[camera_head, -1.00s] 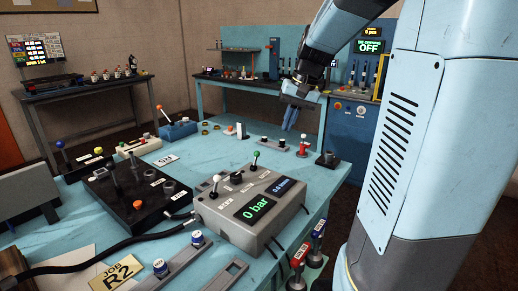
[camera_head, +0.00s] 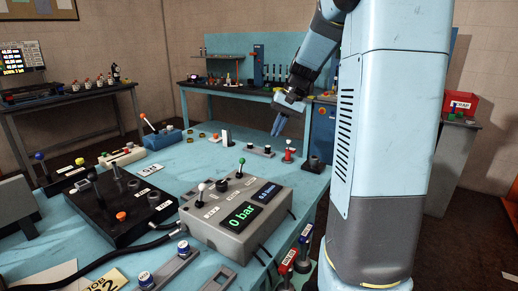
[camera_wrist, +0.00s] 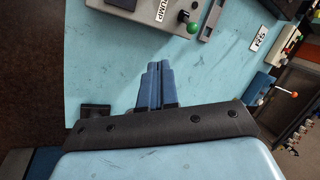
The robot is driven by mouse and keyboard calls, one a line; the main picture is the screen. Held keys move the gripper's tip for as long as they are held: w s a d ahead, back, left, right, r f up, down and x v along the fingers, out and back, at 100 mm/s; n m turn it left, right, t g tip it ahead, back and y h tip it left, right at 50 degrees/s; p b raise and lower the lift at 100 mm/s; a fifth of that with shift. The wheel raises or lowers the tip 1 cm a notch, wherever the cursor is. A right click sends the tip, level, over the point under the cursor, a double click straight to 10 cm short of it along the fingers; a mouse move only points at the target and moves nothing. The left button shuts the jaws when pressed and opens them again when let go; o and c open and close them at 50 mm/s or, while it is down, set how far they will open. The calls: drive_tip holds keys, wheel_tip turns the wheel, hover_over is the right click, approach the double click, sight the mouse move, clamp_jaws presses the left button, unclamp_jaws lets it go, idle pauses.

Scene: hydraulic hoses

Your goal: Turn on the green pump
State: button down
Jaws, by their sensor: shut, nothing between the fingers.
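The grey pump box (camera_head: 236,215) stands on the light blue bench and its display reads 0 bar. A lever with a green ball (camera_head: 241,162) stands at the back of its top, and a white-tipped lever (camera_head: 201,188) is at its left. In the wrist view the green ball (camera_wrist: 192,28) shows beside a label reading PUMP (camera_wrist: 161,12), beyond my fingertips. My gripper (camera_head: 278,126) is shut and empty, above the bench behind and right of the box, apart from the lever. Its blue fingers (camera_wrist: 158,68) lie together in the wrist view.
A black valve block (camera_head: 122,210) with hoses lies left of the box. A red-topped fitting (camera_head: 289,152) and a black-knobbed bar (camera_head: 259,150) stand near my gripper. Red and blue handles (camera_head: 296,252) stand at the bench's front right edge.

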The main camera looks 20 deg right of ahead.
sight(241, 166)
drive_tip(key=shift+w+a+f, duration=0.4)
drive_tip(key=shift+a+f, duration=0.85)
drive_tip(key=shift+f, duration=0.25)
drive_tip(key=shift+w+a+f, duration=0.45)
drive_tip(key=shift+a+f, duration=0.8)
drive_tip(key=shift+f, duration=0.2)
drive_tip(key=shift+w+a+f, duration=0.4)
drive_tip(key=shift+a+f, duration=0.85)
drive_tip(key=shift+f, duration=0.25)
drive_tip(key=shift+d, duration=0.2)
drive_tip(key=shift+s+a, duration=0.1)
